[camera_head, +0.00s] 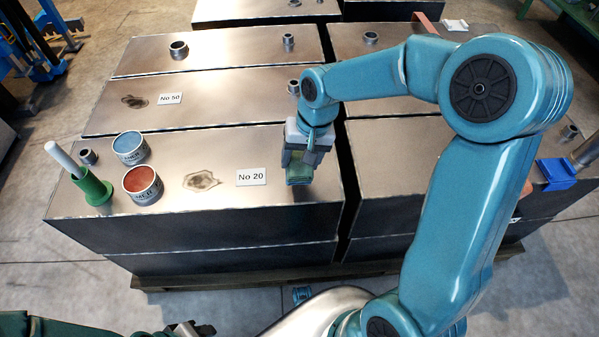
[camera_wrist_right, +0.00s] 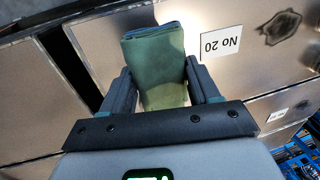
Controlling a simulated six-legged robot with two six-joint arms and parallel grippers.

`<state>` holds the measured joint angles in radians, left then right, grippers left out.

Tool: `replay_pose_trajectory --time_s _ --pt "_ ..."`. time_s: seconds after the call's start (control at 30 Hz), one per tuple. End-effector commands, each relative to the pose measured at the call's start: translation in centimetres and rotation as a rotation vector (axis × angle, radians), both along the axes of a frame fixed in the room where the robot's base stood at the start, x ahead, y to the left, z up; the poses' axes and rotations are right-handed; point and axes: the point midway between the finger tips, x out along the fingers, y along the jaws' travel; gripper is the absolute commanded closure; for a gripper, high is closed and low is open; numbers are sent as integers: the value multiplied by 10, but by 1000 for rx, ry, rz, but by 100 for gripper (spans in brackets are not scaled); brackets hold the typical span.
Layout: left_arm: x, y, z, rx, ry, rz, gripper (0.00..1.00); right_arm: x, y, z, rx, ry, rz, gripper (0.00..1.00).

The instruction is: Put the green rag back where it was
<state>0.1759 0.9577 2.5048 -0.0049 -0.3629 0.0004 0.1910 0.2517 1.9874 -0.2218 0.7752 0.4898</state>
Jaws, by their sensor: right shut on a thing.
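The green rag (camera_head: 299,174) is a folded bundle in the jaws of my right gripper (camera_head: 302,160). It also shows in the right wrist view (camera_wrist_right: 158,75), with a finger on each side. In the head view the rag is over the right end of the metal box top labelled No 20 (camera_head: 251,177), right of the label. I cannot tell whether the rag touches the metal. My left gripper is not clearly in view; only dark green parts of mine show at the bottom left.
Two tins, one blue-topped (camera_head: 130,147) and one red-topped (camera_head: 142,184), stand at the left of the box beside a green holder with a white rod (camera_head: 92,184). A dark stain (camera_head: 203,181) lies mid-top. A No 50 box (camera_head: 200,97) is behind. A blue block (camera_head: 556,173) is far right.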

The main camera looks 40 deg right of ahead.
Motion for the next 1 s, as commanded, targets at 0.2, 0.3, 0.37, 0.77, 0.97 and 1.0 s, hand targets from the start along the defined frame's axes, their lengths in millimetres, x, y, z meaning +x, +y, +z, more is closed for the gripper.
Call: replay_pose_trajectory --time_s 0.2,0.3,0.37,0.77,0.97,1.0 --pt "0 0 -9 0 0 0 57 0 3 -30 1 4 2 72" --pt "0 0 -12 0 0 0 57 1 3 -43 1 2 3 72" --pt "0 0 -12 0 0 0 57 0 3 -47 0 3 3 72" --pt "0 0 -14 0 0 0 57 1 2 -50 0 0 2 33" --pt "0 0 -13 0 0 0 57 1 2 -50 0 0 2 14" --pt "0 0 -13 0 0 0 57 1 2 -50 0 0 2 14"
